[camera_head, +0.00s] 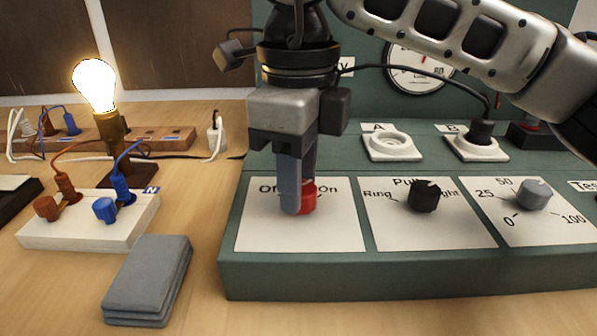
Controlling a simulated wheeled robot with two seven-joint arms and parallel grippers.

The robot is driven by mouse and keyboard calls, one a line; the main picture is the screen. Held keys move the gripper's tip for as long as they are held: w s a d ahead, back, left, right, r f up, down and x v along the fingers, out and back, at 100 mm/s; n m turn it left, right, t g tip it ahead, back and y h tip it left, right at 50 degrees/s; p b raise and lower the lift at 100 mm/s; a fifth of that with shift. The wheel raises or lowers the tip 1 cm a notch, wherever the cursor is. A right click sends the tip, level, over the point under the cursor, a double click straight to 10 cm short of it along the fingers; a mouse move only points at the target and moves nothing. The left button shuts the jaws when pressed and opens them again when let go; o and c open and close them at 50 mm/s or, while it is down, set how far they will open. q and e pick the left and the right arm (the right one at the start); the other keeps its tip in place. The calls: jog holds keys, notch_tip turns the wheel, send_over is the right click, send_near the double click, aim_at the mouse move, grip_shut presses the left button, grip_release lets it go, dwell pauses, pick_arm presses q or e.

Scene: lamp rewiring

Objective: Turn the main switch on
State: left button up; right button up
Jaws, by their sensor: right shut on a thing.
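The main switch (307,198) is a red knob on a white plate marked "Off" and "On", at the left of the green panel. My right gripper (298,205) points straight down over it, its fingers shut on the red knob. The fingers hide the knob's left part, and its exact setting is hard to tell. The bulb (95,86) at the left glows brightly on its brass lamp holder. My left gripper is not in view.
A black knob (424,196) and a grey knob (534,194) stand to the right on the panel. Sockets A (391,146) and B (476,148) are behind; B has a plug. A white terminal block (85,230) and stacked grey pads (148,278) lie left.

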jog(key=o, duration=1)
jog(key=shift+c, duration=0.2)
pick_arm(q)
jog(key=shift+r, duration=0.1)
pick_arm(e)
jog(key=shift+r, duration=0.15)
pick_arm(q)
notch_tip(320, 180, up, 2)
jog(key=p, duration=0.3)
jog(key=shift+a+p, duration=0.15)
jog(key=shift+p, duration=0.2)
pick_arm(e)
notch_tip(320, 180, up, 16)
